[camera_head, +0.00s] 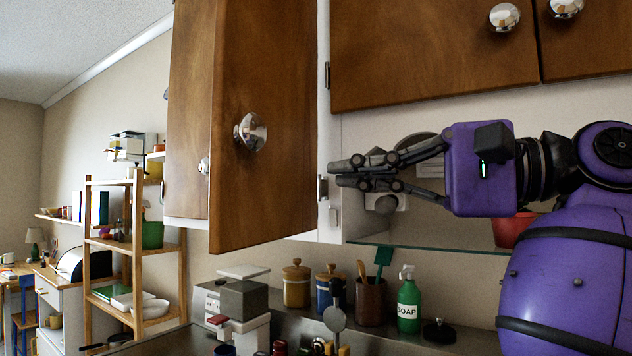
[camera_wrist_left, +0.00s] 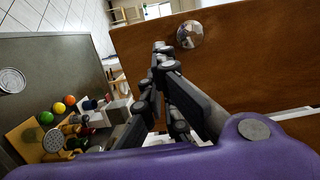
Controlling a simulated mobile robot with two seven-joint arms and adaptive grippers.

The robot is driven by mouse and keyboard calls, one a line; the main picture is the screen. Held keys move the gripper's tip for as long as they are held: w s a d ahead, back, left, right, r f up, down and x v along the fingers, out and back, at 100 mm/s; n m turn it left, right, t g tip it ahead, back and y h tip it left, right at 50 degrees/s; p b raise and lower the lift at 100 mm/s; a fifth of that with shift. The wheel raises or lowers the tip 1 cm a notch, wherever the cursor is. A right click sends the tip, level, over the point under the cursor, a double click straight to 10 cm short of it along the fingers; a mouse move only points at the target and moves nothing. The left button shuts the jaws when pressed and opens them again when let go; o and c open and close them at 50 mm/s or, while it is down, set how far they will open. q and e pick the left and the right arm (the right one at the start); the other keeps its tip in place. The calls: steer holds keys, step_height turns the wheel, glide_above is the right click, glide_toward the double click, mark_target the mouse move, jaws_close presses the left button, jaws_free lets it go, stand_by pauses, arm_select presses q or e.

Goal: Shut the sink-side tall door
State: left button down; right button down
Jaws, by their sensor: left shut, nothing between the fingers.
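The tall wooden door (camera_head: 275,60) stands open at the upper left of the head view, with a round shiny knob (camera_head: 250,132) on the face I see. My left gripper (camera_head: 334,172) is shut and empty, just to the right of this door in the picture, in front of the cabinet opening. In the left wrist view, the closed fingers (camera_wrist_left: 160,52) lie before a brown wooden door face (camera_wrist_left: 240,75), with a round knob (camera_wrist_left: 189,35) near the fingertips. I cannot tell whether they touch the door. My right gripper is not in view.
Other wooden cabinet doors (camera_head: 430,50) are shut at upper right. Below the open cabinet is a glass shelf (camera_head: 430,249) with a red pot (camera_head: 512,230). The counter holds jars (camera_head: 297,285), a green soap bottle (camera_head: 408,302) and boxes. A wooden shelf rack (camera_head: 135,260) stands left.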

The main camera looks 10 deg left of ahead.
arm_select(q)
glide_toward(243, 178)
steer(key=a, duration=0.1)
steer(key=a+p, duration=0.1)
steer(key=a, duration=0.3)
steer(key=shift+w+r, duration=0.1)
steer(key=shift+w, duration=0.3)
steer(key=shift+w+a+p, duration=0.2)
steer(key=shift+a+p, duration=0.1)
steer(key=shift+a, duration=0.55)
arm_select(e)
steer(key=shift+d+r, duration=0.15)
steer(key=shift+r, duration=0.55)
